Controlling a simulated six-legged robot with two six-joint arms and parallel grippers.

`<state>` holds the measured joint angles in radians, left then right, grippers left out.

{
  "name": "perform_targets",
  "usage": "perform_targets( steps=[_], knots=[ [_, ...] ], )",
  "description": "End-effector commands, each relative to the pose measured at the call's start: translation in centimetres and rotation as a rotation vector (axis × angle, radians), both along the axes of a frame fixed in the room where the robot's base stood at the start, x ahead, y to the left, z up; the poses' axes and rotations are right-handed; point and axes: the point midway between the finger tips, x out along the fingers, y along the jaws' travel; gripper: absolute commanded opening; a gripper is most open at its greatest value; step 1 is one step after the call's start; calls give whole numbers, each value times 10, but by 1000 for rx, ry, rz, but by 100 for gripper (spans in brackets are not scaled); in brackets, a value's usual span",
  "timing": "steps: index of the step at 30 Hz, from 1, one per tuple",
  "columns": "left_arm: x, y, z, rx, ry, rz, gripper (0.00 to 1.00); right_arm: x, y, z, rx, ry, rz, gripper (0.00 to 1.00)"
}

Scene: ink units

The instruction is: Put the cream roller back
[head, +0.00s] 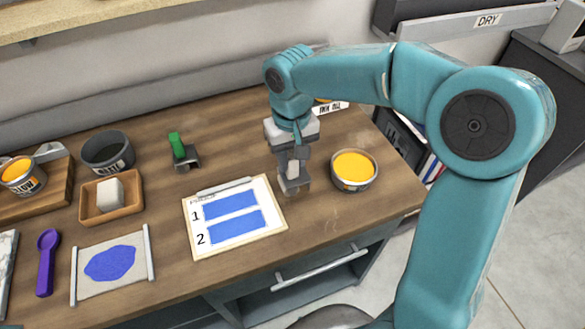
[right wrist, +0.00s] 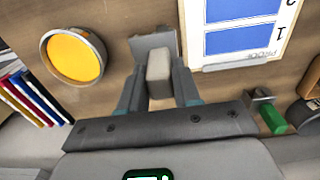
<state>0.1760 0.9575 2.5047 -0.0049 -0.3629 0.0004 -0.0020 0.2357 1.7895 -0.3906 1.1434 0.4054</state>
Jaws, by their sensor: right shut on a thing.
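The cream roller shows as a pale cream handle (right wrist: 158,66) between the fingers of my right gripper (right wrist: 157,88) in the right wrist view. In the head view the right gripper (head: 293,165) is shut on it, pointing down between the proof sheet and an orange ink tin. A grey bracket-like piece (head: 294,185) shows at the handle's lower end, at or just above the bench. I cannot tell whether it is part of the roller or its rest. My left gripper is not in view.
A green-handled tool (head: 177,146) in a grey piece stands left. The proof board (head: 238,247) is close in front-left; the orange tin (head: 354,170) is close on the right. A sponge-like block (head: 110,194) sits in a wooden tray (head: 93,213). Bare bench lies behind the board.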

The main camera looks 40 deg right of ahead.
Motion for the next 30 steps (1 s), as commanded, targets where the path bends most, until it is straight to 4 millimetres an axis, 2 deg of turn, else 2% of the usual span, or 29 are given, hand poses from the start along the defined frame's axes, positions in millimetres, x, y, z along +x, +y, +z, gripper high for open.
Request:
perform_targets(
  steps=[6,9,17,26,27,28,30],
  knots=[
    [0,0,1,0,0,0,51,-1,-2,-34,-1,4,-1,2],
    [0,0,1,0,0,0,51,-1,-2,-42,1,3,0,2],
    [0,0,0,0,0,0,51,0,-2,-43,0,0,0,2],
    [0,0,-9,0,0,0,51,-1,-2,-53,0,1,0,2],
    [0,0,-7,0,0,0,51,-1,-1,-52,0,3,1,45],
    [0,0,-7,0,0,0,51,-1,-1,-52,0,3,1,55],
    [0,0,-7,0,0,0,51,-1,-1,-52,0,3,0,58]
  ],
)
